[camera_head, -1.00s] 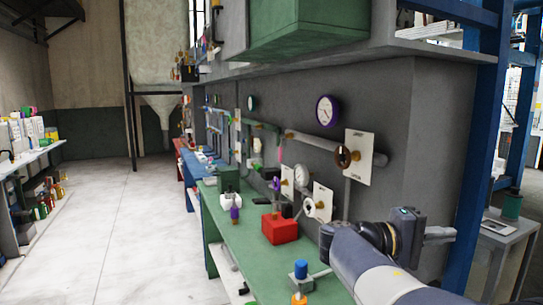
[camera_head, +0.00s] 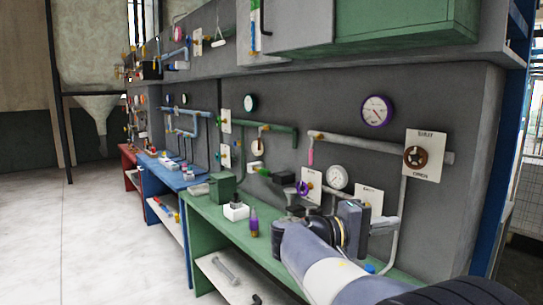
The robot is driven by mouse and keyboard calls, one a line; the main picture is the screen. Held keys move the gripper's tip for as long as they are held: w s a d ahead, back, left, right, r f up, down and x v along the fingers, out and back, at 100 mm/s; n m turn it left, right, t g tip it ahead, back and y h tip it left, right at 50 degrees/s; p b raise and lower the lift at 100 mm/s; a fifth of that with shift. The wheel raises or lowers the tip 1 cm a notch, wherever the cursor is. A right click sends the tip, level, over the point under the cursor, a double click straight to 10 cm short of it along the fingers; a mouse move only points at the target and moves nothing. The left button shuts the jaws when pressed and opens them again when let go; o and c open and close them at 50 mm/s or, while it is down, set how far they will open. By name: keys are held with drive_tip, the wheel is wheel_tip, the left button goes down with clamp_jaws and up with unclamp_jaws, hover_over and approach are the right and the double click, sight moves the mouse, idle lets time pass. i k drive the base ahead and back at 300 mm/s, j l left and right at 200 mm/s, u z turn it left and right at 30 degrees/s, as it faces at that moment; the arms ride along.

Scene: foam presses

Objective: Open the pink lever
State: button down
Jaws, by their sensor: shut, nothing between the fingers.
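The pink lever (camera_head: 310,157) is a small handle hanging straight down from the left part of a grey horizontal pipe (camera_head: 350,142) on the grey wall panel. My gripper (camera_head: 386,225) is at the lower right of the lever in the picture, apart from it, in front of the panel and over the green bench. It points to the right, and its fingers are shut and empty. My arm hides part of the bench and the lower panel.
A purple-rimmed gauge (camera_head: 377,110), a brown wheel valve (camera_head: 416,157), a white gauge (camera_head: 337,177) and a purple valve (camera_head: 304,189) surround the lever. Floor (camera_head: 80,230) at left is clear.

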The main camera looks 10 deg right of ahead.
sight(311, 152)
drive_tip(key=i+j+z, duration=0.15)
drive_tip(key=i+j, duration=0.55)
drive_tip(key=i+j+z, duration=0.1)
drive_tip(key=i+j, duration=0.65)
drive_tip(key=i, duration=0.3)
drive_tip(key=i+j, duration=0.15)
drive_tip(key=i, duration=0.25)
drive_tip(key=l+z, duration=0.05)
